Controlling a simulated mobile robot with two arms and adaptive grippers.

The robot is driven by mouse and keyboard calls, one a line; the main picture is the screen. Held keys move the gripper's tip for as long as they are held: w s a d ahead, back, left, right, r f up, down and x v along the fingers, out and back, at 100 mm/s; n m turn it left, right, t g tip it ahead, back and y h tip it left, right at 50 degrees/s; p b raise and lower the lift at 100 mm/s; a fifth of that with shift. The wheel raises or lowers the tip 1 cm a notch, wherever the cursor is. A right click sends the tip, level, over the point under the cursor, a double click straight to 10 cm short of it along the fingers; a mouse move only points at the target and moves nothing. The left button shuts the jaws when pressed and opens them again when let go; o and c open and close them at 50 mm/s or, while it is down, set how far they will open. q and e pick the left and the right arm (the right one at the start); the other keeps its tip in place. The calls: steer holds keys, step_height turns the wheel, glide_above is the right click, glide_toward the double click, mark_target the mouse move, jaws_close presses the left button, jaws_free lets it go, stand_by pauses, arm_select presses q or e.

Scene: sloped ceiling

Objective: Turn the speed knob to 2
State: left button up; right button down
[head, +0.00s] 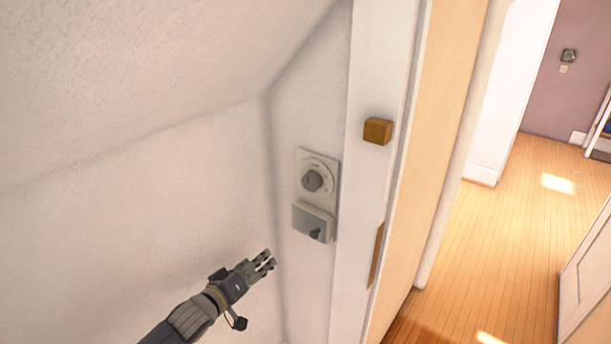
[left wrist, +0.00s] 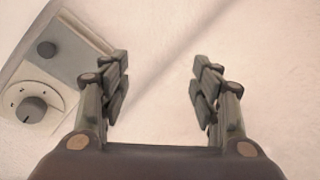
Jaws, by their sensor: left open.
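The speed knob (head: 312,181) is a dark grey round knob on a pale dial plate on the narrow wall beside the door frame. Below it a grey box (head: 313,221) carries a smaller dark knob (head: 315,233). My left gripper (head: 266,262) is open and empty, below and left of both, apart from them. In the left wrist view the open fingers (left wrist: 160,92) face bare wall. There the dial knob (left wrist: 31,110) and the grey box (left wrist: 68,50) show at the left, outside the fingers. The dial's markings are too small to read. My right gripper is not in view.
A white door frame (head: 370,75) stands just right of the dial, with a wooden block (head: 377,131) on it and a brown strip (head: 376,255) lower down. A sloped ceiling (head: 130,70) hangs above left. Open wooden floor (head: 490,225) lies beyond the doorway.

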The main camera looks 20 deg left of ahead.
mark_target(309, 185)
arm_select(q)
steer(key=s+d+r+t+h+p, duration=0.15)
steer(key=d+r, duration=0.25)
steer(key=r, duration=0.6)
steer(key=w+d+r+t+h, duration=0.1)
steer(key=d+r+h, duration=0.15)
steer(key=r, duration=0.85)
steer(key=shift+n, duration=0.3)
steer(key=p+x, duration=0.1)
steer(key=x, duration=0.5)
steer(key=p+x, duration=0.1)
steer(key=x, duration=0.2)
steer(key=shift+w+d+f+p, duration=0.1)
steer(key=shift+d+f+p, duration=0.15)
steer(key=shift+p, duration=0.05)
steer(key=shift+w+d, duration=0.2)
steer(key=shift+w, duration=0.25)
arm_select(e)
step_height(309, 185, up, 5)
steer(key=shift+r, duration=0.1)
arm_select(q)
steer(key=shift+f, duration=0.1)
steer(key=c, duration=1.1)
